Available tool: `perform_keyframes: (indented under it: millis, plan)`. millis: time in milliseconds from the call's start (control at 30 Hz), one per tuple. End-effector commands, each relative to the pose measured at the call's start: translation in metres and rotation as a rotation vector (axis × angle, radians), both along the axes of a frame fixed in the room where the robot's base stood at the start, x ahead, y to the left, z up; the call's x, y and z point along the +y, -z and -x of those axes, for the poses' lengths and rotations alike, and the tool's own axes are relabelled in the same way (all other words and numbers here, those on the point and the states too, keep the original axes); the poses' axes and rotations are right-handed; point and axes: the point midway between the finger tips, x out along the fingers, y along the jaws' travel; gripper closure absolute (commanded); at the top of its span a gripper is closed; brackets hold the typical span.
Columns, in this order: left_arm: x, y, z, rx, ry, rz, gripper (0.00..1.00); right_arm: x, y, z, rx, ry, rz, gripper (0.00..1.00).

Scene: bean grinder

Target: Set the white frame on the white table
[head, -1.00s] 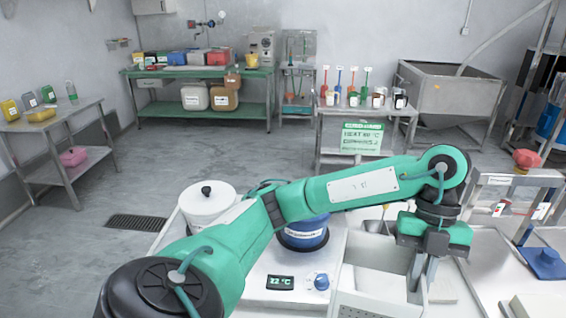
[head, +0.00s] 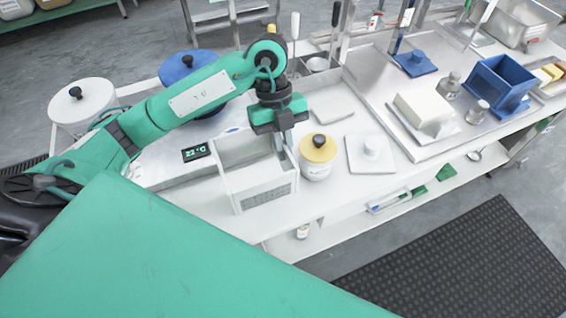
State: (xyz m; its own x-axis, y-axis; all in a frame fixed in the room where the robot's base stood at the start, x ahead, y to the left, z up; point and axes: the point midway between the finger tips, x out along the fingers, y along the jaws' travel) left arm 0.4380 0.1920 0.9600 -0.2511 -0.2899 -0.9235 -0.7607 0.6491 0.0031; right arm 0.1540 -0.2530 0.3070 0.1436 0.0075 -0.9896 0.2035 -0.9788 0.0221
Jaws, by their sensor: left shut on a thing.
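The white frame (head: 262,186) is an open-topped, box-like piece with a perforated front side, in the middle of the head view. My left gripper (head: 281,140) points down at its right wall and is shut on that wall. The frame stands upright over the white table (head: 330,196), near its front edge. I cannot tell whether its base touches the table. The lower fingers are partly hidden by the frame. My right gripper is not in view.
A white jar with a yellow lid (head: 318,157) stands close right of the frame. A display (head: 195,152) is to the left, with a blue-lidded pot (head: 188,67) behind. A lower shelf (head: 440,184) runs below.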

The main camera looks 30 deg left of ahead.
Motion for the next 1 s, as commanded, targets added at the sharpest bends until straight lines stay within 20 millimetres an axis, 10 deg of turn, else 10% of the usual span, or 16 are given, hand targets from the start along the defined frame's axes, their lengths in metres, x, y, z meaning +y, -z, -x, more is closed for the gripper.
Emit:
perform_keyframes:
  millis: [600,967,1000]
  plan:
    - [0.0,0.072,0.0,0.001,0.0,-0.001,1.0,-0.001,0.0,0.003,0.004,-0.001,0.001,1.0]
    - [0.0,0.077,0.0,-0.002,0.001,0.0,1.0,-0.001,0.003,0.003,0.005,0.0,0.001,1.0]
    - [0.0,0.076,0.0,-0.002,0.001,0.0,0.85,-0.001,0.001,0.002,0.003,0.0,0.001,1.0]
